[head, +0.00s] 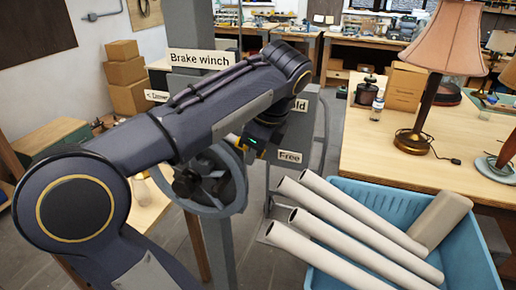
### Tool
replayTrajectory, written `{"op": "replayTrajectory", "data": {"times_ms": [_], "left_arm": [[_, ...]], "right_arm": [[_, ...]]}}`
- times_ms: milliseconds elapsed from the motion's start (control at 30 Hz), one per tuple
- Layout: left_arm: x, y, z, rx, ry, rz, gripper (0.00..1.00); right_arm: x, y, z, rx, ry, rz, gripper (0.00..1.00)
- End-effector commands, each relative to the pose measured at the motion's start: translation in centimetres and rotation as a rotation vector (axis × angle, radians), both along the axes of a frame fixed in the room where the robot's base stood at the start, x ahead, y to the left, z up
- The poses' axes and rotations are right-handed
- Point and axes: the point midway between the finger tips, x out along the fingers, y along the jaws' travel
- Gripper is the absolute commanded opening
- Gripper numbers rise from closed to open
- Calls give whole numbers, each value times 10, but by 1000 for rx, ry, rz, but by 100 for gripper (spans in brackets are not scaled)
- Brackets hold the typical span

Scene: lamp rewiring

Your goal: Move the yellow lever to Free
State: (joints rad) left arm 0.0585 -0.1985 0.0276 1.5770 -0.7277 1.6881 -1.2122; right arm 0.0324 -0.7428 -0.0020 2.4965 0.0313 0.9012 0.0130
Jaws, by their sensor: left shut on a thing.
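The winch panel carries a "Brake winch" sign (202,58), a "Free" label (290,156) low on the right, and a label above it (299,105) of which only "old" shows. My left arm crosses in front of the panel. My left gripper (252,147) points down at the panel, just left of the "Free" label and below the "old" label. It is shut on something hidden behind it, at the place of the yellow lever. A grey handwheel (232,190) sits just below and left of the gripper. My right gripper is out of view.
A blue crate (475,250) with several beige tubes (350,235) stands at the right, its tubes reaching toward the winch. A wooden table with a lamp (412,142) is behind it. Cardboard boxes (127,72) stand at the back left.

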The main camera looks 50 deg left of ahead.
Motion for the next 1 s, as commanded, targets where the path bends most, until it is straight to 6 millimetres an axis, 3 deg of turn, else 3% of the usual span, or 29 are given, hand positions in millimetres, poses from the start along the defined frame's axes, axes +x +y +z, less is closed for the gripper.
{"op": "replayTrajectory", "data": {"times_ms": [300, 333, 467, 767, 1000], "left_arm": [[0, 0, -2, 1, 7, 1, 0], [0, 0, -2, 1, 7, 1, 25], [0, 0, -2, 1, 7, 0, 42], [0, -1, 1, 0, 3, 1, 42], [1, -13, 31, 0, 2, 0, 42]], "right_arm": [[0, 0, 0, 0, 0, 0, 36], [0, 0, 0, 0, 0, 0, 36], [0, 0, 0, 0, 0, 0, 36], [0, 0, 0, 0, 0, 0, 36], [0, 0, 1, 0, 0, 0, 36]]}}
